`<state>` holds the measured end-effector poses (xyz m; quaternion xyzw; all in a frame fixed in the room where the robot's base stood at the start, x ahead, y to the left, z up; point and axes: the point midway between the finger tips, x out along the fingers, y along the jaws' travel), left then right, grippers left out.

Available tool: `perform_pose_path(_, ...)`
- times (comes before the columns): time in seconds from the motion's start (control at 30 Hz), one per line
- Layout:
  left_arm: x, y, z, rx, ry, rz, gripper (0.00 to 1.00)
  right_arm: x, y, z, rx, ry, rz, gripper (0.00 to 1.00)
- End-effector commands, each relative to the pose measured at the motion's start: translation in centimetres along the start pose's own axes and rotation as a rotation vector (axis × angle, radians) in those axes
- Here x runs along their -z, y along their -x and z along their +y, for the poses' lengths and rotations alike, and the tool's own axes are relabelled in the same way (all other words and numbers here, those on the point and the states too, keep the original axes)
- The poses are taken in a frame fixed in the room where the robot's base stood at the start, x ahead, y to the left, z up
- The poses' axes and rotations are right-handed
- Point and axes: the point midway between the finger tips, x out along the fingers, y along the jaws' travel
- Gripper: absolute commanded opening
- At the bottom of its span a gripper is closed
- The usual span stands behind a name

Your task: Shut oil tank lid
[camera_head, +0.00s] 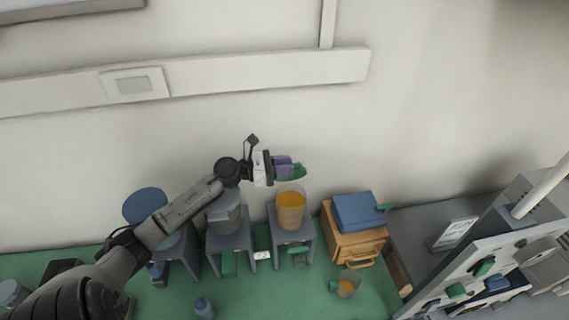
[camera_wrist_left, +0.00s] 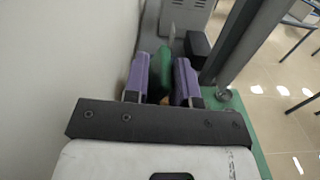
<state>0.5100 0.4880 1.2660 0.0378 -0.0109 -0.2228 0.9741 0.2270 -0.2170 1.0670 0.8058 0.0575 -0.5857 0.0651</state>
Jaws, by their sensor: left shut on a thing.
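My left gripper (camera_head: 287,168) has purple fingers and is shut on a green piece (camera_head: 293,174). It holds the piece above a clear round tank (camera_head: 291,214) with orange liquid, which stands on a grey stand. In the left wrist view the green piece (camera_wrist_left: 164,72) sits between the purple fingers (camera_wrist_left: 160,80). I cannot tell whether the green piece is a lid or a lid's handle. To the left stand a grey round tank (camera_head: 222,216) and a tank with a raised blue disc lid (camera_head: 146,205). My right gripper is not in view.
An orange box (camera_head: 352,246) with a blue top (camera_head: 358,211) stands to the right. A small beaker with orange liquid (camera_head: 347,284) and a blue bottle (camera_head: 203,308) stand on the green surface (camera_head: 255,299). A tilted white panel (camera_head: 500,263) is at the far right. The wall is close behind.

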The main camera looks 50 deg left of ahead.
Motion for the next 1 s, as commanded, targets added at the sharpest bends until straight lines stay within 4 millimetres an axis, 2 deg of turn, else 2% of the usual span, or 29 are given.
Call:
perform_pose_path(0.03,0.7,0.0,-0.3,0.007,0.014,0.008,0.0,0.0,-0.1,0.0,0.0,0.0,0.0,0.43)
perform_pose_path(0.3,0.8,0.0,-0.4,0.008,0.016,0.011,0.0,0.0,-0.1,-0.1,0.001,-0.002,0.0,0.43)
perform_pose_path(0.33,0.8,0.0,-0.4,0.007,0.015,0.011,0.28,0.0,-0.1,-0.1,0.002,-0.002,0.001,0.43)
perform_pose_path(0.43,0.7,0.0,-0.3,0.006,0.012,0.01,0.37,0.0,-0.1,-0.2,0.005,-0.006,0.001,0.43)
perform_pose_path(0.77,0.1,0.0,-0.1,0.003,0.003,0.007,0.38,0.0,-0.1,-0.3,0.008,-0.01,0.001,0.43)
perform_pose_path(0.87,-0.9,0.0,0.0,0.004,0.001,0.007,0.38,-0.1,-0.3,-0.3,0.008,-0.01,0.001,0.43)
perform_pose_path(1.0,-3.5,0.0,0.1,0.007,0.001,0.009,0.38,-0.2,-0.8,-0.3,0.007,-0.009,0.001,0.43)
